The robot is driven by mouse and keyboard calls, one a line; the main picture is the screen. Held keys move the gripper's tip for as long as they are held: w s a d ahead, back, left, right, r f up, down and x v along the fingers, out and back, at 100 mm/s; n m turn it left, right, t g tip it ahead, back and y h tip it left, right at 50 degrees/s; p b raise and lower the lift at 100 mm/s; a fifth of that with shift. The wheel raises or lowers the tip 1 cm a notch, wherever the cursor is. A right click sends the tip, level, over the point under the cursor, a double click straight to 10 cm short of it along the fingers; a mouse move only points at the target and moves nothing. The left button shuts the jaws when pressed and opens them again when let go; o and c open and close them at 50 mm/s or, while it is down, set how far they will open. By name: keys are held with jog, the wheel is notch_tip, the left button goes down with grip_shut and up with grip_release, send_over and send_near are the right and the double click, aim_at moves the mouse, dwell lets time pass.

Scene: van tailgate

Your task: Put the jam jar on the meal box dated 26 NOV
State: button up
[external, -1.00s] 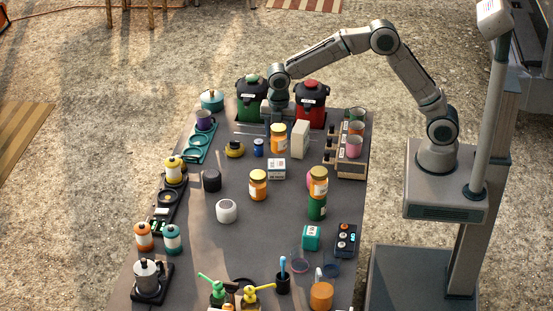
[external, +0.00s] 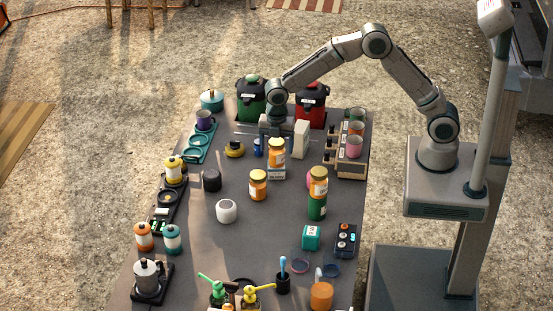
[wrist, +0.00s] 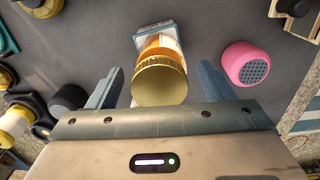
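The jam jar (external: 276,150), orange with a gold lid and white label, stands upright on a white box with dark print (external: 277,172). Its lid (wrist: 159,82) is large in the wrist view, with the box's printed side (wrist: 153,33) beyond it. The jar hides most of the box top, and I cannot read the date. My gripper (external: 277,130) is above and behind the jar. In the wrist view my gripper (wrist: 160,88) has its fingers apart on either side of the jar, with gaps showing beside the lid.
A similar jar (external: 258,185) stands front-left, and another (external: 319,181) sits on a green can (external: 317,207). A white carton (external: 300,140) is close right of my gripper. A pink speaker (wrist: 246,64) is to the right.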

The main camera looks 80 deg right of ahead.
jog(key=shift+r, duration=0.1)
notch_tip(320, 180, up, 12)
jog(key=s+d+r+m+t, duration=0.1)
jog(key=s+d+r+m, duration=0.25)
jog(key=s, duration=0.45)
jog(key=s+d+f+m+t, duration=0.1)
jog(key=s+d+m, duration=0.1)
jog(key=s+m, duration=0.5)
jog(key=s+d+f+m+t, duration=0.1)
jog(key=s+d+m, duration=0.2)
jog(key=s, duration=1.4)
jog(key=shift+d+m+b, duration=0.25)
jog(key=shift+m+b, duration=0.15)
jog(key=shift+m, duration=1.85)
jog(key=shift+s+r, duration=0.1)
dwell(1.8)
